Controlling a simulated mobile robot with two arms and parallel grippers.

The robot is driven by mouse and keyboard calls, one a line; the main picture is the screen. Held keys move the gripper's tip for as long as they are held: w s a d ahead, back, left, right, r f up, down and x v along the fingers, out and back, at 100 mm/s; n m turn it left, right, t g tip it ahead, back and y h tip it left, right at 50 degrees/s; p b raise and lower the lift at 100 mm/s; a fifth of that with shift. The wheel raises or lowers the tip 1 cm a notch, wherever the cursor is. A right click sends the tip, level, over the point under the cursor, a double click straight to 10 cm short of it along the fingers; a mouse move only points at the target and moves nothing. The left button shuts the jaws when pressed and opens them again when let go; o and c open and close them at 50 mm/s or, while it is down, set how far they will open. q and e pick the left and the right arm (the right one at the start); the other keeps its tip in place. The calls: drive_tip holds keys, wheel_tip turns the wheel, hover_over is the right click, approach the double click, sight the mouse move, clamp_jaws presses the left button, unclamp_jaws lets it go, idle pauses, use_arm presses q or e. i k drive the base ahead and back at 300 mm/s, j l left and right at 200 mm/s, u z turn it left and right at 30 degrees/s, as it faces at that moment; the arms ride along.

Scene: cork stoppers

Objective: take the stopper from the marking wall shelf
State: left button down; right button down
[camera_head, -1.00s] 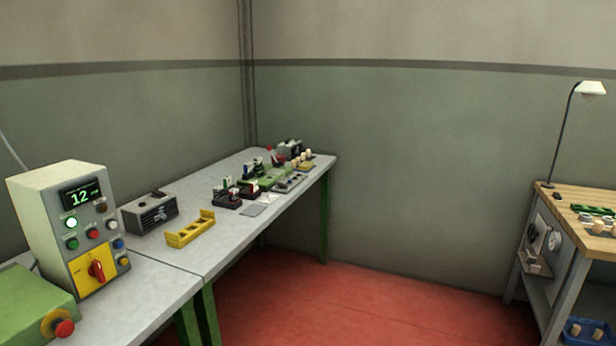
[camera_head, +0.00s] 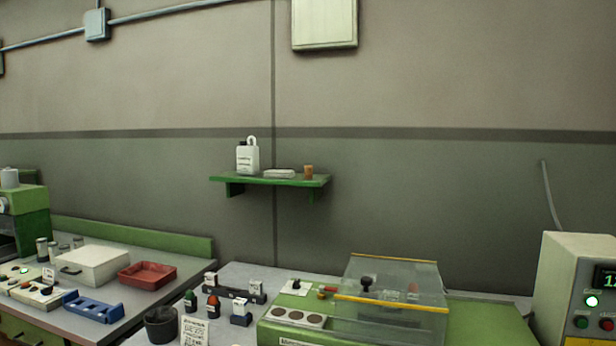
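A small brown cork stopper (camera_head: 308,172) stands upright near the right end of a green wall shelf (camera_head: 240,181). To its left on the shelf are a flat pale object (camera_head: 279,173) and a white bottle with a loop on top (camera_head: 248,157). The shelf is fixed to the wall above the benches. Neither of my grippers shows in the view.
Below the shelf a bench carries a green machine with a clear cover (camera_head: 385,295), a dark cup (camera_head: 161,325) and small bottles. A control box (camera_head: 570,285) stands at the right. The left bench holds a red tray (camera_head: 147,275), a white box (camera_head: 92,265) and a blue rack (camera_head: 94,308).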

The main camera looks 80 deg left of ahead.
sight(308, 169)
drive_tip(key=u, duration=2.55)
